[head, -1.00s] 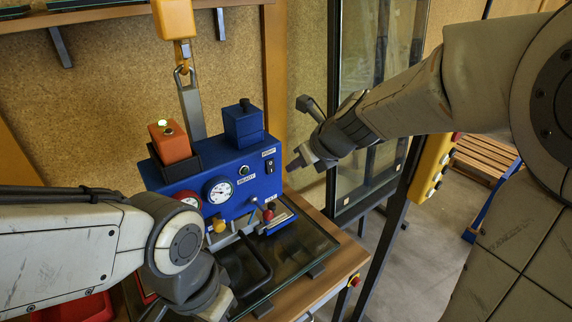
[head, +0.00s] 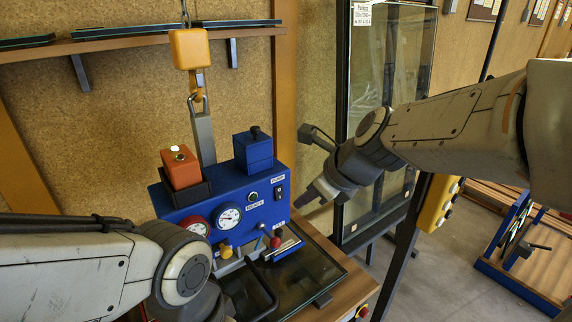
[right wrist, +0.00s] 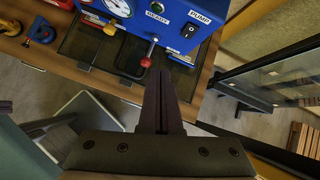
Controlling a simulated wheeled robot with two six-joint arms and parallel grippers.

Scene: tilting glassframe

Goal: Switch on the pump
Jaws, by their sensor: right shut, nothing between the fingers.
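In the right wrist view the switch (right wrist: 189,31) sits just beyond my fingertips, a little to the right. I cannot tell its setting. My right gripper (head: 303,204) is shut and empty, right of the switch in the head view, with a visible gap there. Its closed fingers (right wrist: 163,77) point at the unit in the wrist view.
Two gauges (head: 229,217), a red-knobbed lever (head: 275,242) and a yellow knob (head: 225,251) are on the unit's front. It hangs from an orange hoist (head: 190,49) above glass on a wooden table (head: 355,291). A framed glass pane (head: 390,75) stands behind my right arm.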

